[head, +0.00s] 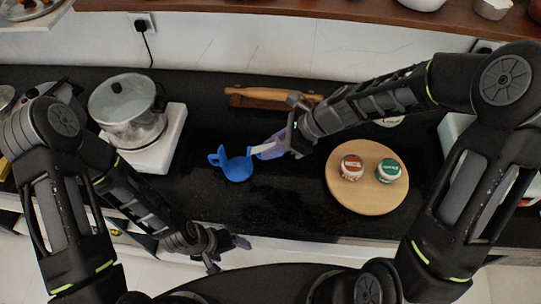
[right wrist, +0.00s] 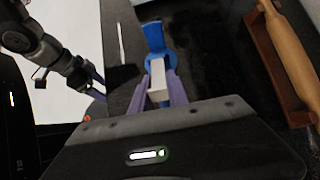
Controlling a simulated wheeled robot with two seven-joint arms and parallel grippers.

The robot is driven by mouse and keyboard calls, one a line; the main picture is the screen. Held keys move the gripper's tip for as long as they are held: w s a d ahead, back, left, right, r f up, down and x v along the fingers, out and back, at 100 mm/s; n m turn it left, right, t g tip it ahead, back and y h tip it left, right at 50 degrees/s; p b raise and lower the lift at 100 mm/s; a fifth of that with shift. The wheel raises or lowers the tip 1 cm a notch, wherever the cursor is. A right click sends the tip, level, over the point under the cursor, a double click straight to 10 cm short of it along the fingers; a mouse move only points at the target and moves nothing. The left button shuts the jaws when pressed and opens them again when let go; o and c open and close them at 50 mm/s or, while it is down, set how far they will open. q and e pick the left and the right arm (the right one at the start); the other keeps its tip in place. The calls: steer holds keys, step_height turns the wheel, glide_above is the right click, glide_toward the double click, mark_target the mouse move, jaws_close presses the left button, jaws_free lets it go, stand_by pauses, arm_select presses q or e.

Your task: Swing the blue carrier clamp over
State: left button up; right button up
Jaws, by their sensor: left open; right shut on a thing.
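The blue carrier clamp (head: 235,167) is over the black counter, left of my right gripper (head: 268,148). It has an upright part at its left end. A pale block-like piece (right wrist: 158,78) lies between the purple fingers of my right gripper (right wrist: 161,90), which is shut on it. In the right wrist view the blue clamp (right wrist: 155,38) extends beyond the pale piece and looks joined to it. I cannot tell whether the clamp touches the counter. My left gripper (head: 226,246) is open and empty near the counter's front edge, below the clamp and apart from it.
A glass-lidded pot (head: 128,108) stands on a white base at the left. A round wooden board (head: 345,195) with a red-topped jar (head: 351,167) and a green-topped jar (head: 388,170) lies to the right. A rolling pin (head: 262,94) rests on a holder behind. Counter around the clamp is clear.

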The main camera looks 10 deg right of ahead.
steer(key=shift+a+r+p, duration=0.2)
steer(key=shift+r+p, duration=0.2)
steer(key=shift+p, duration=0.5)
steer(key=shift+w+a+h, duration=0.1)
steer(key=shift+a+h, duration=0.05)
steer(key=shift+h, duration=0.25)
steer(key=shift+r+h, duration=0.1)
steer(key=shift+h, duration=0.2)
steer(key=shift+a+r+g+h, duration=0.3)
steer(key=shift+a+g+h, duration=0.1)
steer(key=shift+h, duration=0.2)
steer(key=shift+w, duration=0.1)
steer(key=shift+d, duration=0.1)
